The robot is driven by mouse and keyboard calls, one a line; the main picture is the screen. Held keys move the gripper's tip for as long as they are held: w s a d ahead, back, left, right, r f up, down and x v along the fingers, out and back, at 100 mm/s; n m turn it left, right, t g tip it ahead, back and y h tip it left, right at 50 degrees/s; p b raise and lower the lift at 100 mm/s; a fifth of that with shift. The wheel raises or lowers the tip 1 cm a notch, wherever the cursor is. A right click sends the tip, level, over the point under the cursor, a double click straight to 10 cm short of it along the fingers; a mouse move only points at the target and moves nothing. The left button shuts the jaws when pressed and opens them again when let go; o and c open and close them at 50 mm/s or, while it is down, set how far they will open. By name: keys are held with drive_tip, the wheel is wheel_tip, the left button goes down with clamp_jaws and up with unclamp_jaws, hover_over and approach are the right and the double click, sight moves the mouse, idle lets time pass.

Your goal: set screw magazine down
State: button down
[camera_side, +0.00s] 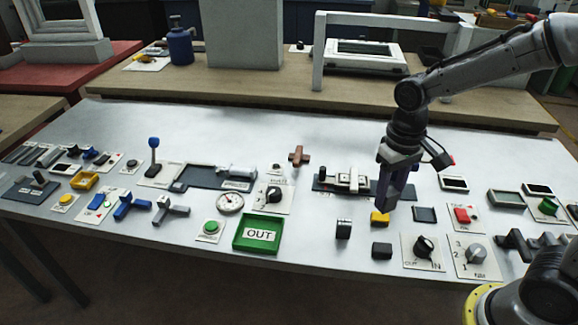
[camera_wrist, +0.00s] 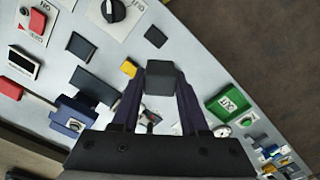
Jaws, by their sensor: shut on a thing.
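My gripper (camera_side: 388,198) points down over the middle right of the metal table. In the wrist view my gripper (camera_wrist: 161,88) is shut on a dark grey block, which I take to be the screw magazine (camera_wrist: 160,79), held between the fingertips. In the side view the fingers hide most or all of it, and its height above the table is hard to judge. A yellow block (camera_side: 380,218) lies just below the fingertips in the side view and shows left of the held block in the wrist view (camera_wrist: 129,69).
Dark blocks (camera_side: 343,229) (camera_side: 381,250) and a dark tile (camera_side: 425,214) lie near the gripper. A green OUT tray (camera_side: 238,246) stands to the left. A dark fixture (camera_side: 322,186) is behind. Knob panels (camera_side: 438,262) are at the front right. Small bare patches show between them.

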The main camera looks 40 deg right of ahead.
drive_tip(key=a+f+n, duration=0.1)
drive_tip(key=a+n, duration=0.1)
drive_tip(key=a, duration=0.3)
drive_tip(key=w+a+f, duration=0.1)
drive_tip(key=w+f, duration=0.2)
drive_tip(key=w, duration=0.1)
drive_tip(key=w+a+f, duration=0.1)
drive_tip(key=w+f, duration=0.2)
drive_tip(key=w, duration=0.1)
drive_tip(key=w+a+f, duration=0.1)
drive_tip(key=w+f, duration=0.2)
drive_tip(key=w, duration=0.1)
drive_tip(key=shift+w+a+f, duration=0.25)
drive_tip(key=shift+w+a, duration=0.1)
drive_tip(key=shift+w, duration=0.05)
drive_tip(key=shift+w+f, duration=0.15)
drive_tip(key=shift+f, duration=1.65)
drive_tip(key=shift+c, duration=2.1)
unclamp_jaws()
drive_tip(key=shift+f, duration=0.15)
